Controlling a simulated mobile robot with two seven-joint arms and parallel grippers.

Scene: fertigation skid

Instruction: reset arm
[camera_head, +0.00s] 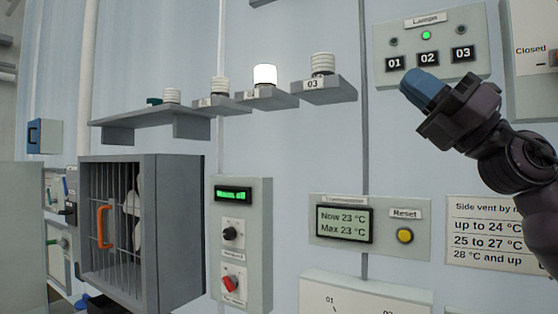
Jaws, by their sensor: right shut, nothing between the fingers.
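My right gripper (414,88) is raised at the upper right, its arm coming in from the right edge. Its blue fingers are shut and empty. In the picture it overlaps the lower edge of the lamps panel (480,22), close under the buttons 01, 02 and 03; I cannot tell whether it touches the panel. A green light (426,35) is lit above button 02. My left gripper is not in view.
Lamps stand on wall shelves (327,92); the white lamp (265,75) glows. Below are a grey barred cabinet (180,230) with an orange handle, a switch box (258,260), and a thermometer panel (380,240) with a yellow reset button (404,236). The wall between is clear.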

